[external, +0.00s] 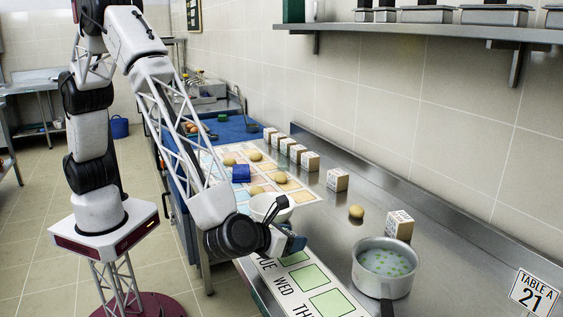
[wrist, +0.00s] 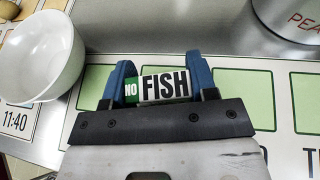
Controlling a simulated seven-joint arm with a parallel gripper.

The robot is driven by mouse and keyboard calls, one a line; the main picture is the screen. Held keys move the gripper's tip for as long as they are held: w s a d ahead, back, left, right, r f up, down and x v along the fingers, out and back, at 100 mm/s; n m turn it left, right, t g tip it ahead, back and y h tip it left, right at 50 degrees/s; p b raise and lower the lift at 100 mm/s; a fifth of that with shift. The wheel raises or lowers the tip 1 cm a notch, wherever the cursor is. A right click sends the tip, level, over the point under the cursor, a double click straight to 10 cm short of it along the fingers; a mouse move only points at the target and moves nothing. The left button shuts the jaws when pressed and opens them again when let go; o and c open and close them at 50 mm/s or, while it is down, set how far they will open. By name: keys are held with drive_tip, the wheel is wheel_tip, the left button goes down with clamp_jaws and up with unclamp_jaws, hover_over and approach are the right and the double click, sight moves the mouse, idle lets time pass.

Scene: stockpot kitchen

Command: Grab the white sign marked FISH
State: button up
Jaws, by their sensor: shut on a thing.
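The sign (wrist: 162,88) shows in the wrist view between my blue fingers. It has a white face reading FISH in black and a green end reading NO. My gripper (wrist: 163,72) is shut on it, one finger at each end. In the external view, my gripper (external: 296,243) is low over the near part of the counter, between the white bowl and the pot. I cannot make out the sign in that view.
A white bowl (wrist: 40,52) is close on the left; it also shows in the external view (external: 272,208). A steel pot (external: 385,268) stands to the right. A day chart (external: 312,288) with green squares lies below. Several labelled boxes (external: 337,180) line the back.

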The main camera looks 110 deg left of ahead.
drive_tip(key=shift+s+r, duration=0.3)
drive_tip(key=shift+r, duration=0.1)
drive_tip(key=s, duration=0.5)
drive_tip(key=s+a+r, duration=0.1)
drive_tip(key=s, duration=0.4)
drive_tip(key=s+a, duration=0.1)
drive_tip(key=s, duration=0.4)
drive_tip(key=shift+s+a+r, duration=0.1)
drive_tip(key=shift+a+r, duration=0.1)
drive_tip(key=shift+a, duration=0.05)
